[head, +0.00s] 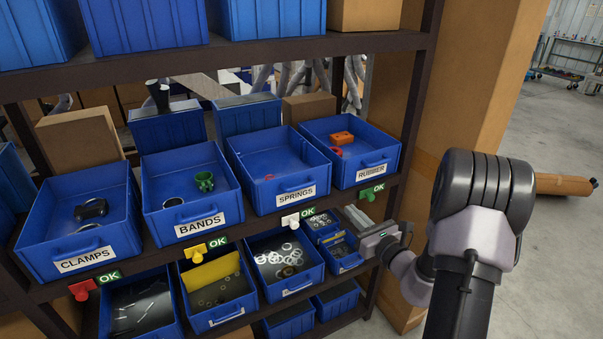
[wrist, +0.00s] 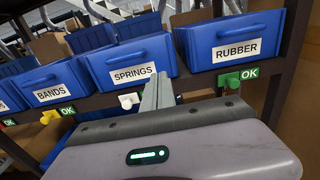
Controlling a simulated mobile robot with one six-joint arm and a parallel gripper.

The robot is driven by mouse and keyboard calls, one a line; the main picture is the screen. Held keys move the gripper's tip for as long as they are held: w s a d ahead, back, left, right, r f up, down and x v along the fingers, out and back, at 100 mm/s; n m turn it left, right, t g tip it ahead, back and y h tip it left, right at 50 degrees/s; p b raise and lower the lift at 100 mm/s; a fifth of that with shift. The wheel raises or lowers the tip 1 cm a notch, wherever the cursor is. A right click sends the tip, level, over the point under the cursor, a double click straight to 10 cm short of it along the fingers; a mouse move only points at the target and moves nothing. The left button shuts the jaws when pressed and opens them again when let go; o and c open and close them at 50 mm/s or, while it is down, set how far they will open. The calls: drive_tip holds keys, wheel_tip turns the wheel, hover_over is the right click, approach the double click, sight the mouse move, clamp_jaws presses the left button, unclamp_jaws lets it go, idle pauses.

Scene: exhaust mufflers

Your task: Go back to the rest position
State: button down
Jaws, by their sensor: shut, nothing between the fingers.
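My gripper (head: 358,217) is at the right side of the shelf in the head view, just below the row of labelled bins. Its grey fingers are together with nothing between them. In the wrist view my gripper (wrist: 158,92) points up toward the gap between the SPRINGS bin (wrist: 133,68) and the RUBBER bin (wrist: 232,50). The fingers look close to the shelf edge; I cannot tell whether they touch it. The green button (head: 367,194) with an OK tag under RUBBER is close to the fingertips.
The CLAMPS bin (head: 70,257) holds a dark part and the BANDS bin (head: 197,225) a green part. Smaller bins with rings (head: 318,278) stand on the shelf below. A cardboard-coloured column (head: 450,110) stands right of the shelf. Open floor (head: 548,260) lies farther right.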

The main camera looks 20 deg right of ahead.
drive_tip(key=s+a+r+n+g+y+b, duration=0.1)
drive_tip(key=s+a+r+n+g+y, duration=0.3)
drive_tip(key=a, duration=0.6)
drive_tip(key=s+a+r+n+g+y, duration=0.1)
drive_tip(key=a+n+g+y, duration=0.15)
drive_tip(key=a+n, duration=0.5)
drive_tip(key=s+a+r+n+g+y+b, duration=0.1)
drive_tip(key=s+a+r+n+g+y, duration=0.2)
drive_tip(key=a, duration=0.8)
drive_tip(key=s+a+f+n+g+h+b, duration=0.25)
drive_tip(key=s+a+n+g, duration=0.3)
drive_tip(key=s+n, duration=0.6)
drive_tip(key=s+d+n+t+h, duration=0.2)
drive_tip(key=s+d+n+h, duration=0.2)
drive_tip(key=s+n+h, duration=0.1)
drive_tip(key=shift+s+d+r+t+h, duration=0.25)
drive_tip(key=shift+s+t+h, duration=0.2)
drive_tip(key=shift+s, duration=0.3)
